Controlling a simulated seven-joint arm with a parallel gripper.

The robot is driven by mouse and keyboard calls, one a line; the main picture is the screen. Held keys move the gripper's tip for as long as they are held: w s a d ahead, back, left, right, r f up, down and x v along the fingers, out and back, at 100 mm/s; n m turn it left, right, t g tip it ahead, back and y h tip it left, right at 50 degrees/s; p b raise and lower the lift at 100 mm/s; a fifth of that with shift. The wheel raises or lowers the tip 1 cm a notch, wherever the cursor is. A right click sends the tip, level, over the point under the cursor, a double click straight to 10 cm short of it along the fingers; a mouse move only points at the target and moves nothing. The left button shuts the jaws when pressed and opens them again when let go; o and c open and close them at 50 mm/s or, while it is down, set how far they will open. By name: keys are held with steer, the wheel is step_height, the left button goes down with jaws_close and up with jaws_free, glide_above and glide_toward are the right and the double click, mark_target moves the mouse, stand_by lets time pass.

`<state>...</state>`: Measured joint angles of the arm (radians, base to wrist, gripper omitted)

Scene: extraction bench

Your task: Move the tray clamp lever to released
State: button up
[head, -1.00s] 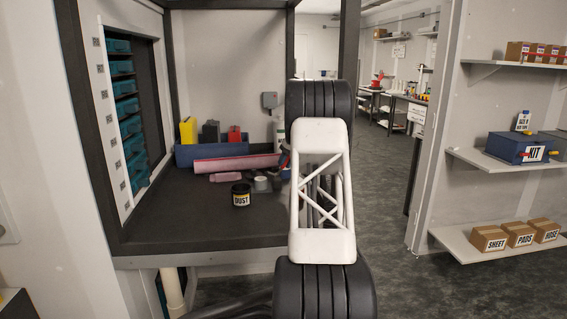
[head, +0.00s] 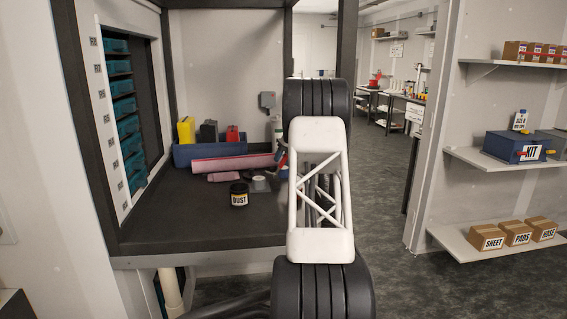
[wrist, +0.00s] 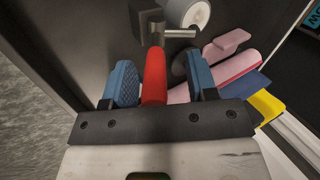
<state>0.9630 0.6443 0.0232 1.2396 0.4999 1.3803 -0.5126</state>
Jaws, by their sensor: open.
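The clamp lever has a red handle (wrist: 154,76) that runs between the two blue-padded fingers of my gripper (wrist: 160,80) in the wrist view. The fingers are apart, one on each side of the handle, with a visible gap at least on the right. The handle's top meets a dark block (wrist: 147,22) and a metal rod (wrist: 178,33). In the head view, a small red part (head: 282,160) shows beside my arm; I cannot tell whether it is the handle. My arm hides most of the gripper and clamp there.
The dark bench (head: 190,225) holds a black DUST jar (head: 239,195), a white roll (head: 259,183), pink rolls (head: 220,163) and a blue bin (head: 195,153). Teal drawers (head: 128,125) line the left wall. A dark post (head: 347,60) stands behind my arm. Shelves (head: 500,155) stand right.

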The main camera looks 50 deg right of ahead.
step_height(320, 180, up, 3)
steer(key=shift+f, duration=0.15)
steer(key=s+a+r, duration=0.1)
steer(key=s+a, duration=0.9)
steer(key=a, duration=0.2)
steer(key=shift+s+r, duration=0.2)
stand_by(0.5)
steer(key=shift+a, duration=0.1)
steer(key=c, duration=0.4)
steer(key=shift+w+g, duration=0.25)
steer(key=shift+g, duration=0.05)
steer(key=c, duration=0.5)
steer(key=shift+w+a+g+h, duration=0.1)
steer(key=shift+w+g+h, duration=0.3)
steer(key=shift+w+h, duration=0.25)
jaws_close()
steer(key=w+r+m+g+h, duration=0.1)
steer(key=w+r+h, duration=0.7)
steer(key=w, duration=0.4)
steer(key=shift+d+g+h, duration=0.2)
steer(key=shift+g+h, duration=0.2)
steer(key=shift+h, duration=0.25)
